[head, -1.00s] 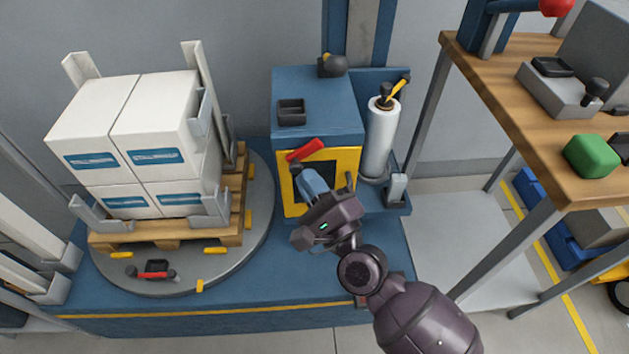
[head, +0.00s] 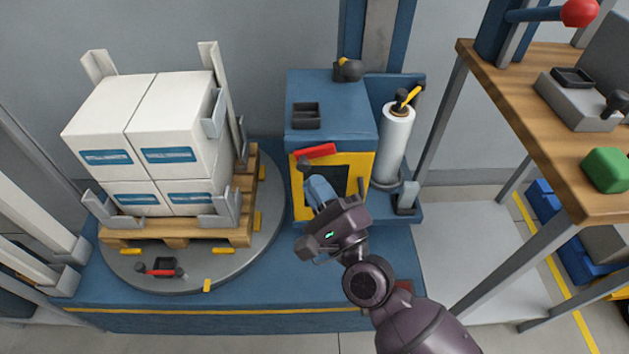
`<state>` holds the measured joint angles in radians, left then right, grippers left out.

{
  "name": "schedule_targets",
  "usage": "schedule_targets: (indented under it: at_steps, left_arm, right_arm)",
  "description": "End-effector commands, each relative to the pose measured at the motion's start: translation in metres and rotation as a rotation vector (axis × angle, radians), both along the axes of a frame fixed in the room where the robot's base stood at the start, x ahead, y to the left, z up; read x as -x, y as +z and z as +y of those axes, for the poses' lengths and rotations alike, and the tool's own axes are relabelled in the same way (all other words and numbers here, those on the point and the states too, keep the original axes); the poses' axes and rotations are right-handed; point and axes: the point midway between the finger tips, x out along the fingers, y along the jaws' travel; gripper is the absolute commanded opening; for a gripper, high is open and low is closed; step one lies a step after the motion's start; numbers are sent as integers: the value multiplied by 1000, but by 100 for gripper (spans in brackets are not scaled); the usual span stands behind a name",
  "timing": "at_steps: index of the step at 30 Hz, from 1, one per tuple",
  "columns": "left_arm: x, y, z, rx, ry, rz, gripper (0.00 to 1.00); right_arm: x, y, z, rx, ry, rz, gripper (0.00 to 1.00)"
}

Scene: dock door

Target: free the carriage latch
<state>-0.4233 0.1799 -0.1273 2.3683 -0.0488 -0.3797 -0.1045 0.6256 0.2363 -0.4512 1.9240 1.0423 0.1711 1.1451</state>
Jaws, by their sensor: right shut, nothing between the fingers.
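A red latch handle (head: 315,151) sits on the yellow-framed front of the blue carriage (head: 335,125). It lies nearly level, tilted slightly up to the right, with a dark hub (head: 303,163) below its left end. My right gripper (head: 311,181) is shut and empty, its blue-grey fingers pointing up-left in front of the dark panel. The fingertips are just below the hub; I cannot tell whether they touch it. The gripper hides the lower part of the panel. My left gripper is not in view.
A film roll (head: 394,142) stands right of the carriage. White boxes (head: 148,125) on a wooden pallet (head: 250,185) rest on a round turntable (head: 120,280) at left. A wooden bench (head: 525,120) with a green block (head: 605,170) stands at right.

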Motion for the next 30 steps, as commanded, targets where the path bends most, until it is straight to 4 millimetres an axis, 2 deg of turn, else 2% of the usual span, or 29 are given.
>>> schedule_targets:
  at_steps: [9, 15, 21, 30]
  left_arm:
    - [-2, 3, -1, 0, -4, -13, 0]
    - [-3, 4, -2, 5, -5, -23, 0]
    - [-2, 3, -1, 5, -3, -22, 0]
    - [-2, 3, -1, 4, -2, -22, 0]
  right_arm:
    - [48, -20, -28, 4, 1, 3, 0]
    - [71, -27, -41, 3, 1, 2, 0]
    - [80, -29, -46, -1, 2, 1, 0]
    - [81, -29, -46, -2, 1, 0, 0]
